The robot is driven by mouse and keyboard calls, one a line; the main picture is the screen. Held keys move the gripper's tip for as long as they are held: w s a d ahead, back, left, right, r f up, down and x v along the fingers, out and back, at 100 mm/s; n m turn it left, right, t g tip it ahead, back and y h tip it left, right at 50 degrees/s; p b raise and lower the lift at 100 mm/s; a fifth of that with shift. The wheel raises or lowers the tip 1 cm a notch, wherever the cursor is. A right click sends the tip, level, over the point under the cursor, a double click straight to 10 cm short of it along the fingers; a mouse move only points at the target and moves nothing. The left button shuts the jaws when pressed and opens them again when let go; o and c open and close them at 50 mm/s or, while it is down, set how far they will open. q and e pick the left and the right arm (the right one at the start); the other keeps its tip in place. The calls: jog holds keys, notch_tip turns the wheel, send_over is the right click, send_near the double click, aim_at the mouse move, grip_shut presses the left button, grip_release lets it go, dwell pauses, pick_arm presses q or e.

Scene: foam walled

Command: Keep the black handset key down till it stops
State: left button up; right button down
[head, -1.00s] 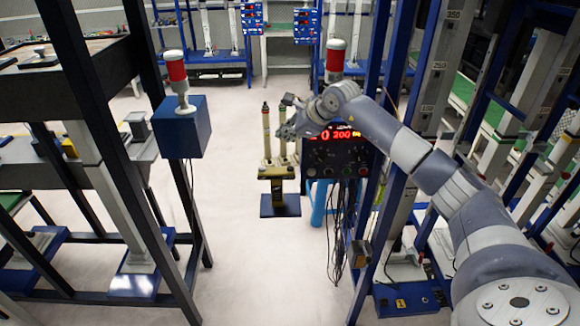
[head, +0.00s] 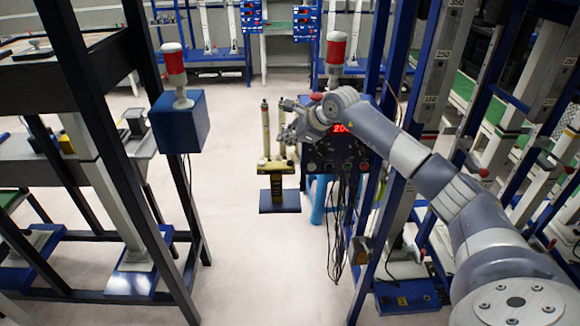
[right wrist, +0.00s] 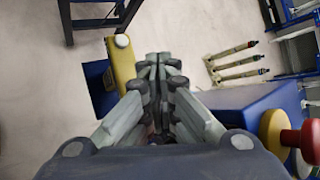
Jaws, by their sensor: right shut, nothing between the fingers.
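My right gripper (head: 286,137) is shut and empty beside a yellow-and-cream fixture (head: 264,135) in the head view. Its shut fingers (right wrist: 152,65) also show in the right wrist view. The fixture has upright pale posts, the left one with a small red top, above a yellow lower part and a blue base (head: 280,205). In the right wrist view a yellow part with a cream round end (right wrist: 122,62) lies just left of the fingers. I cannot make out a black handset key or contact with one. My left gripper is out of view.
A dark control box (head: 340,158) with a red display and knobs stands behind my right arm, and cables (head: 343,225) hang below it. A blue box with a red beacon (head: 180,122) is at left.

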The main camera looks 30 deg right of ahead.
aim_at(288, 163)
jog(key=shift+f+b, duration=1.25)
jog(key=shift+f, duration=1)
jog(key=shift+f+b, duration=0.4)
jog(key=shift+f+b, duration=0.55)
jog(key=shift+f, duration=0.1)
dwell(1.4)
dwell(2.7)
jog(key=shift+r+p, duration=0.55)
jog(key=shift+r, duration=0.5)
